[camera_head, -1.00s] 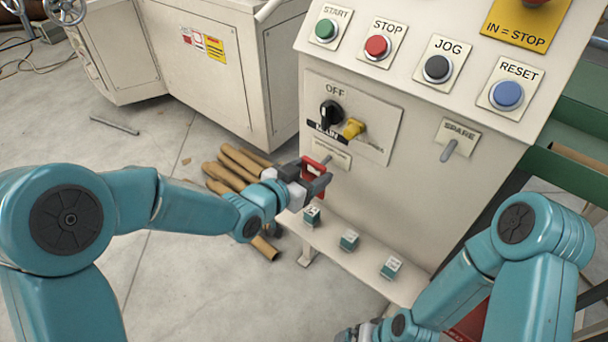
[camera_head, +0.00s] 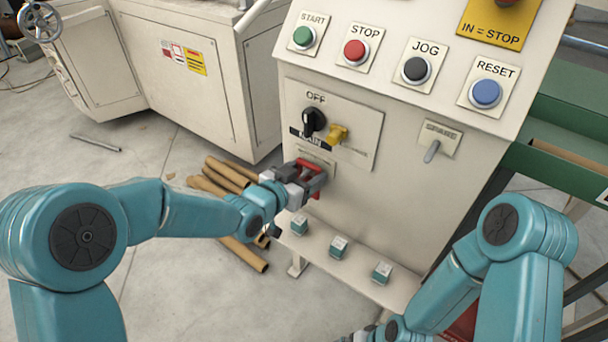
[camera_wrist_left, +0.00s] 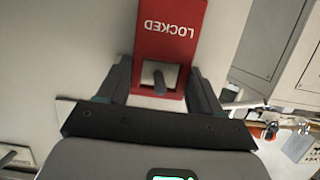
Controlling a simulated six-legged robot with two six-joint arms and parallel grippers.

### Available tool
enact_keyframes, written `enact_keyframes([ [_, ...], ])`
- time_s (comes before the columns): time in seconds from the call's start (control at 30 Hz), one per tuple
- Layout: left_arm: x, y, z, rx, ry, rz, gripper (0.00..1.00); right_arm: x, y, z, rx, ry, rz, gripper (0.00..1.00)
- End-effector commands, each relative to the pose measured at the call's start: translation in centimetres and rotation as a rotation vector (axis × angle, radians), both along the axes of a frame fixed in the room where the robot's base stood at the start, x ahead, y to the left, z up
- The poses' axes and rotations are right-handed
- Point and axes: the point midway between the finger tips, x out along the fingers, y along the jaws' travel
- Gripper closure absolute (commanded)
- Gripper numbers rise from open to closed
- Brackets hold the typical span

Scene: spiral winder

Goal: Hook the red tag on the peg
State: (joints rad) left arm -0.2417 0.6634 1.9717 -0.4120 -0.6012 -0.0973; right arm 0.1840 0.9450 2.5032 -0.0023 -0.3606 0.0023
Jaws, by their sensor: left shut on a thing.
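The red tag (camera_head: 309,165), lettered LOCKED, is in my left gripper (camera_head: 313,180), at the front of the cream panel just below the main switch. In the left wrist view the tag (camera_wrist_left: 170,30) sits between the two dark fingers of my left gripper (camera_wrist_left: 160,72), its lettering upside down. A dark grey peg (camera_wrist_left: 160,84) shows in the tag's opening and seems to poke through it; how far, I cannot tell. The peg is hidden in the head view. My right gripper (camera_head: 368,335) is at the bottom edge, mostly cut off.
A spare lever (camera_head: 431,151) is to the right. Several teal-sided blocks (camera_head: 339,246) stand on the ledge below. Cardboard tubes (camera_head: 228,172) lie on the floor to the left.

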Motion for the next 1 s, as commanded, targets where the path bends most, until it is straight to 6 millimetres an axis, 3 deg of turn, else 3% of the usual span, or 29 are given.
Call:
enact_keyframes([
  [0.4,0.0,0.0,0.1,-0.001,-0.001,0.000,0.65,0.0,0.0,0.0,0.000,0.000,0.000,0.00],
  [0.43,0.0,0.0,0.1,-0.001,-0.001,0.000,0.32,0.0,0.0,0.0,0.000,0.000,0.000,0.00],
  [0.5,0.0,0.0,0.1,-0.001,-0.001,0.000,0.09,0.0,0.0,0.0,0.000,0.000,0.000,0.00],
  [0.53,0.0,0.0,0.1,-0.001,-0.001,0.000,0.05,0.0,0.0,0.0,0.000,0.000,0.000,0.00],
  [0.83,-0.1,0.1,0.1,0.000,0.000,0.000,0.05,0.0,0.0,0.1,0.000,0.000,0.001,0.00],
  [1.0,-1.8,1.4,1.0,-0.001,0.000,0.001,0.05,-0.1,0.1,0.6,0.000,0.001,0.003,0.00],
])
